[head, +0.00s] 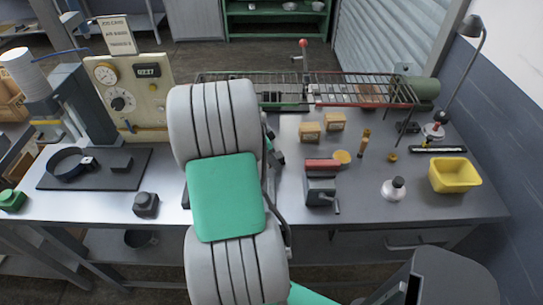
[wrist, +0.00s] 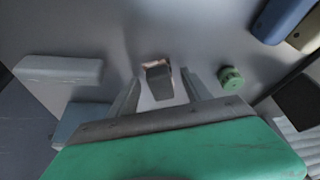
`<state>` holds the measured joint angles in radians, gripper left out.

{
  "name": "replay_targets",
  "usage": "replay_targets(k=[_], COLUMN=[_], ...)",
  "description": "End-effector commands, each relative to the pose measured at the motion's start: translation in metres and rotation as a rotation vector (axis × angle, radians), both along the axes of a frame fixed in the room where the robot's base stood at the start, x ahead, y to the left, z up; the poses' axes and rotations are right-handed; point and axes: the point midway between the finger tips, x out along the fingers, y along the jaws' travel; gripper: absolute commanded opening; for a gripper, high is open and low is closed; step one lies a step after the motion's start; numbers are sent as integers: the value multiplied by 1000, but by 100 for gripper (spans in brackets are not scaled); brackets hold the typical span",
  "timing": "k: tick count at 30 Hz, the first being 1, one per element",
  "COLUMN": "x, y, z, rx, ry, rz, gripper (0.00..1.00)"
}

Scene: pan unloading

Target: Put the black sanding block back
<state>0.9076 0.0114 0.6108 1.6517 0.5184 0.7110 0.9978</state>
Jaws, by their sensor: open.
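A small dark block (head: 146,204) sits on the bare bench near its front edge, left of my arm; it may be the black sanding block. In the head view my gripper is hidden by my large grey and green arm. In the wrist view my gripper (wrist: 160,82) is open, with its two fingers apart. A small dark block with a pinkish-brown edge (wrist: 158,78) shows between and beyond the fingertips. I cannot tell which bench block that is, or how near it is.
A black strap ring (head: 62,166) lies on the mat. A gauge panel (head: 128,95) stands behind. Right of my arm are a red-topped vice (head: 321,180), a wire rack (head: 350,88) and a yellow bin (head: 455,175). A green round thing (wrist: 230,78) is right of the fingers.

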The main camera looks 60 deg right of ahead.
Motion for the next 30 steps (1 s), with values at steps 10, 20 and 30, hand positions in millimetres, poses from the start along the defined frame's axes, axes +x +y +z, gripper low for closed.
replay_targets(k=[10,20,30], x=[11,29,85], y=[10,33,96], z=[36,106,127], rx=[-5,-2,41], ry=[-4,-1,-6], rz=[4,2,418], gripper=[57,57,57])
